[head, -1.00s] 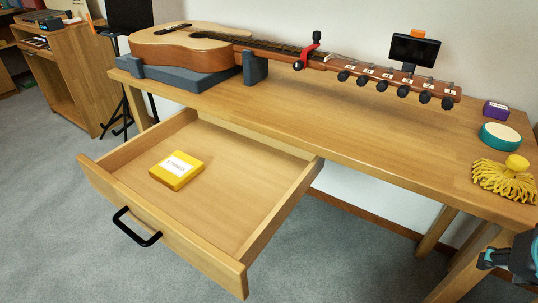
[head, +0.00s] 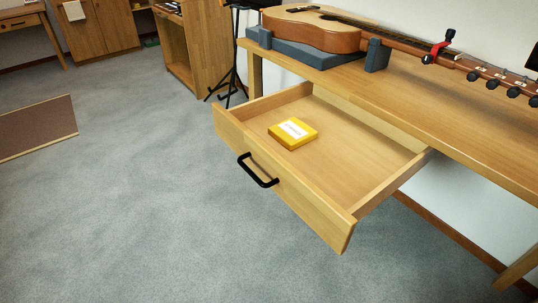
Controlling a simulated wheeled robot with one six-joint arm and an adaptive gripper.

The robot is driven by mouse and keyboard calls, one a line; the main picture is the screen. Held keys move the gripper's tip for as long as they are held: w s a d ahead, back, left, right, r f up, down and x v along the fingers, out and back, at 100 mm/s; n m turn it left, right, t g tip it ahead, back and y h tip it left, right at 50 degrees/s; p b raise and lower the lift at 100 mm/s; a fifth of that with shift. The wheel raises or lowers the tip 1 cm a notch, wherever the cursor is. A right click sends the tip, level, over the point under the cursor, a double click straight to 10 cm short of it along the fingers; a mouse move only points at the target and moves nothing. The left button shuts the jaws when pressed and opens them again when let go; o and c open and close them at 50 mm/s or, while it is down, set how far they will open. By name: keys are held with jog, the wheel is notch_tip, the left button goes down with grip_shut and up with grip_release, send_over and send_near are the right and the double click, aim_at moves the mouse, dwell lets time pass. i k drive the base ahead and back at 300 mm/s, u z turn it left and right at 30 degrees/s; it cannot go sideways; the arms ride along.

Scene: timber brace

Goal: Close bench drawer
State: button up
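The bench drawer (head: 285,185) is pulled well out from under the wooden bench (head: 420,105) in the head view. A black bar handle (head: 257,171) is on its front panel. A yellow box (head: 293,133) with a white label lies inside the drawer, towards its left front. My gripper is not in the current view, so its state cannot be seen.
A guitar (head: 320,30) rests on a grey cradle (head: 310,53) on the bench. A black stand (head: 235,70) and a wooden cabinet (head: 195,45) are behind. A brown panel (head: 38,128) is at the left. The grey carpet (head: 150,210) before the drawer is clear.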

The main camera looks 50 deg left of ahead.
aim_at(358, 159)
jog(key=u, duration=0.05)
jog(key=i, duration=0.25)
jog(key=u, duration=3.35)
jog(key=k, duration=0.7)
jog(key=z, duration=1.05)
jog(key=i, duration=0.55)
